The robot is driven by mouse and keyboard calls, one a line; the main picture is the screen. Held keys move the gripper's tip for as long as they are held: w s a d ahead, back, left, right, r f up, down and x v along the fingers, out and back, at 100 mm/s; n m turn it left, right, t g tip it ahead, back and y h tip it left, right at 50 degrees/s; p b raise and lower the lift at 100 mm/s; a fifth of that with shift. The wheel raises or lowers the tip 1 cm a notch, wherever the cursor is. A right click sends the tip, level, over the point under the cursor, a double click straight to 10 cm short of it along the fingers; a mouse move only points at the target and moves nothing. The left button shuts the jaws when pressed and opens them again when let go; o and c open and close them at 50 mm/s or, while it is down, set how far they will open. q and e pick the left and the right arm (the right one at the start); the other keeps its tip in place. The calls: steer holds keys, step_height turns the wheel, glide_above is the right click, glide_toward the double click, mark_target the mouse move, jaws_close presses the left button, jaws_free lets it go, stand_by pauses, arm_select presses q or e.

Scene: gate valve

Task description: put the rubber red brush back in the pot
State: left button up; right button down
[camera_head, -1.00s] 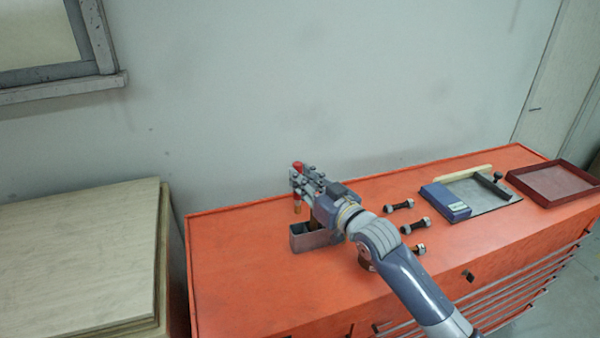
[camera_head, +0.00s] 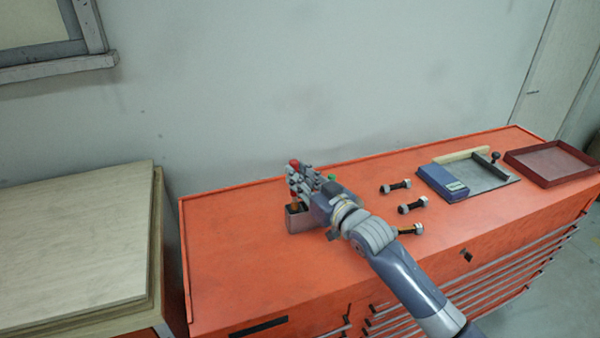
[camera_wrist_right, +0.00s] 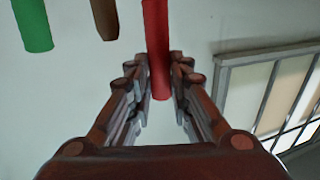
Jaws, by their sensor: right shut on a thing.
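The red brush (camera_head: 294,163) stands about upright in my right gripper (camera_head: 298,181), which is shut on it. In the right wrist view the red handle (camera_wrist_right: 157,45) shows between the fingers (camera_wrist_right: 159,85). The brush's brown lower part (camera_head: 295,201) is at the top of the grey box-shaped pot (camera_head: 301,224); I cannot tell how far inside it is. My left gripper is not in view.
Several bolts (camera_head: 412,205) lie right of my arm on the orange cabinet (camera_head: 235,245). A blue box (camera_head: 443,183) and a dark red tray (camera_head: 552,160) are farther right.

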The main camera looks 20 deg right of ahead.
steer(key=shift+f+b, duration=1.35)
steer(key=shift+f, duration=1.25)
steer(key=c, duration=1.4)
jaws_free()
steer(key=v, duration=1.2)
